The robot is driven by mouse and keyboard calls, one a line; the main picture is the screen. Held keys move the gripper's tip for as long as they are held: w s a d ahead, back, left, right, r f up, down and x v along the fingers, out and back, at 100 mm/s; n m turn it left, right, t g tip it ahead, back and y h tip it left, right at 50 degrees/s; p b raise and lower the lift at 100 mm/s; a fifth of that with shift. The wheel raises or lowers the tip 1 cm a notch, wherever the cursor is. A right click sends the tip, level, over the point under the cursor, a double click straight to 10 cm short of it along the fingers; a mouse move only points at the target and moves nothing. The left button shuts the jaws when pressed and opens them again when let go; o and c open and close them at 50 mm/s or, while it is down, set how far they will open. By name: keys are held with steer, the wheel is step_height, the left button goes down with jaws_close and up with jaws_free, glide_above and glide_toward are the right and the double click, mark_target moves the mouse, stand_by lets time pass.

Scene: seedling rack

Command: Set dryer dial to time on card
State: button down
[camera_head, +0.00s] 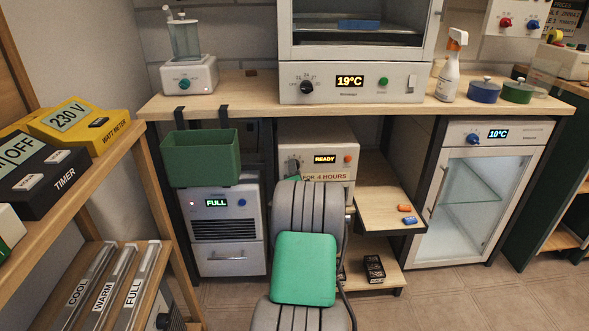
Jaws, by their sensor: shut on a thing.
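The unit under the bench (346,143) that I take for the dryer has a lit display reading READY (325,159). Its dial (293,166) is on the left of its front and partly covered by my arm; I cannot read its setting. A label (327,175) below the display reads "FOR 4 HOURS"; any other line on it is not visible. My grey arm, with a green pad, rises in front of this unit and hides its lower front. My gripper is hidden behind my own arm, so I cannot see what it touches.
On the bench (245,88) stands a cabinet showing 19°C (350,82). A green bin (201,158) hangs above a unit reading FULL (216,203). A pull-out shelf (388,204) juts out on the right, beside a 10°C fridge (495,134). A wooden rack (103,167) stands close on the left.

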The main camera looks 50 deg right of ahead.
steer(key=shift+s+d+m+p, duration=0.1)
steer(key=shift+m+p, duration=0.2)
steer(key=shift+m, duration=0.6)
steer(key=c, duration=1.2)
jaws_free()
steer(key=shift+h, duration=0.3)
steer(key=shift+o, duration=0.9)
steer(key=p+v, duration=0.1)
steer(key=v, duration=0.6)
steer(key=shift+a, duration=0.4)
steer(key=shift+s, duration=0.15)
